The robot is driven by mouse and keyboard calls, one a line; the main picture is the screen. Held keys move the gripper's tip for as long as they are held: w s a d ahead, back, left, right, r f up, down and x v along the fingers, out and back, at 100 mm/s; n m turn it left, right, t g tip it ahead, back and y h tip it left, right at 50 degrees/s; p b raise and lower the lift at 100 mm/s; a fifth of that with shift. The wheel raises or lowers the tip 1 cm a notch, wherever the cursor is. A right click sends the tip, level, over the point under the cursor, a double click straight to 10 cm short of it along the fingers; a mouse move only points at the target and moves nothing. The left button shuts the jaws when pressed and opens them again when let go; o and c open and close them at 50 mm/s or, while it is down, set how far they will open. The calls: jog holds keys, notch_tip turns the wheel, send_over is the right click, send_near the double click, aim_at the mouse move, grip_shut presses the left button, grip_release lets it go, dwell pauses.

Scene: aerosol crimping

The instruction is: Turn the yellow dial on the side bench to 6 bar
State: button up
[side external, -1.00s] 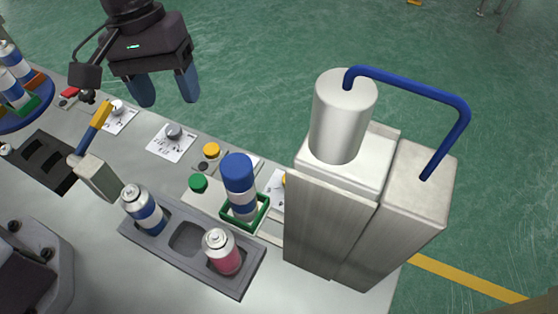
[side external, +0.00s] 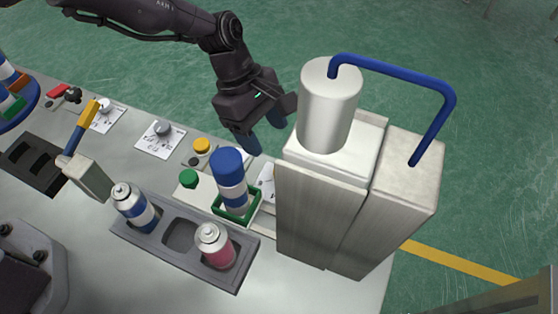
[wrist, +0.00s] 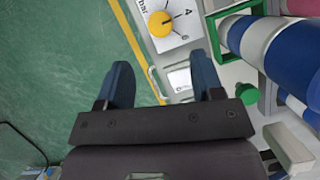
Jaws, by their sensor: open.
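The yellow dial (wrist: 160,23) sits on a white scale card (wrist: 177,27) in the wrist view, near the top. A "4" and the word "bar" show on the card; which mark the dial points to is hard to read. My gripper (wrist: 162,78) is open and empty, its two blue fingers apart, with the dial ahead of the gap between them. In the side view my gripper (side external: 263,133) hangs above the bench's far edge, left of the press housing. There part of the card (side external: 266,180) shows, and the dial is hidden behind the housing.
The tall metal housing (side external: 322,215) with a cylinder and blue pipe stands close right of my gripper. A blue-and-white can (side external: 229,170) stands in a green frame nearby. A yellow button (side external: 201,145), green button (side external: 188,178) and grey dial (side external: 161,129) lie to the left.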

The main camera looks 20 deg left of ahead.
jog(key=x, duration=0.8)
jog(key=shift+d+f, duration=0.1)
jog(key=shift+f, duration=0.05)
jog(key=c, duration=0.9)
